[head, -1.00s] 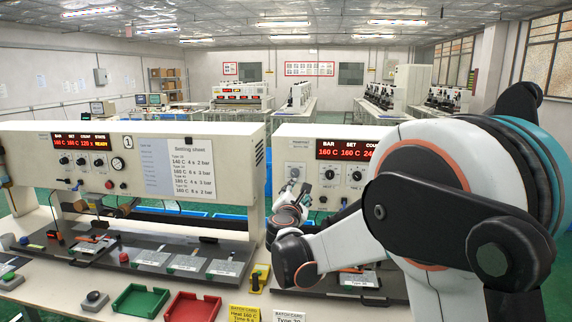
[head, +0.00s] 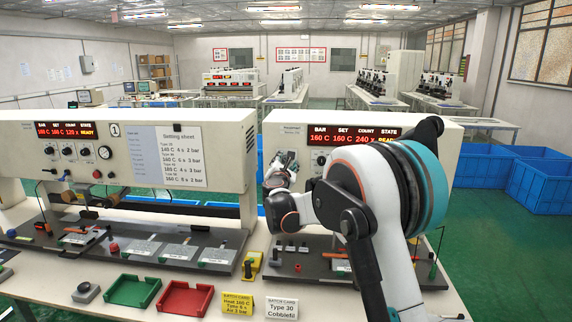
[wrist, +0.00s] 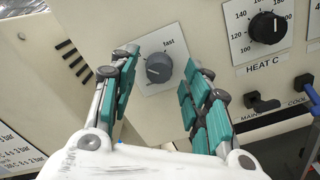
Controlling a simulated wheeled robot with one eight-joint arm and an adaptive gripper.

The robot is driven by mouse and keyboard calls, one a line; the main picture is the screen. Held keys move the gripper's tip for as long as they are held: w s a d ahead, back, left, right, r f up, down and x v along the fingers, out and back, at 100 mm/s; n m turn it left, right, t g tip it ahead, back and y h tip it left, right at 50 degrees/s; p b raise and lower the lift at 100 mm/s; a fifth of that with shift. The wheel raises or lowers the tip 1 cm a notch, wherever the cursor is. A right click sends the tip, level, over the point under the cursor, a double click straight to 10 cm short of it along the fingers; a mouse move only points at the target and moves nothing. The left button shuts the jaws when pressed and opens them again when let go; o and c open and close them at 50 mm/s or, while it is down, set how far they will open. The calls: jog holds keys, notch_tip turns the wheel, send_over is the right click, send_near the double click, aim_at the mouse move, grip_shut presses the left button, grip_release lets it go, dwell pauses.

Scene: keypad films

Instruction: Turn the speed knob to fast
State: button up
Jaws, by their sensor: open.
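The speed knob (wrist: 159,68) is a dark grey round knob on a white plate, with "fast" printed at its upper right, in the wrist view. My gripper (wrist: 160,66) is open, with its teal-padded fingers either side of the knob in the picture. I cannot tell how far the fingertips are from the panel. In the head view my gripper (head: 278,176) is at the left part of the right-hand machine (head: 285,133), and it hides the knob there.
A black heat knob (wrist: 267,28) is at the right of the wrist view, above the main and cool switches (wrist: 262,103). The left machine (head: 215,130) stands close by.

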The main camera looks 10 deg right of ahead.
jog(key=shift+x, duration=0.85)
grip_shut()
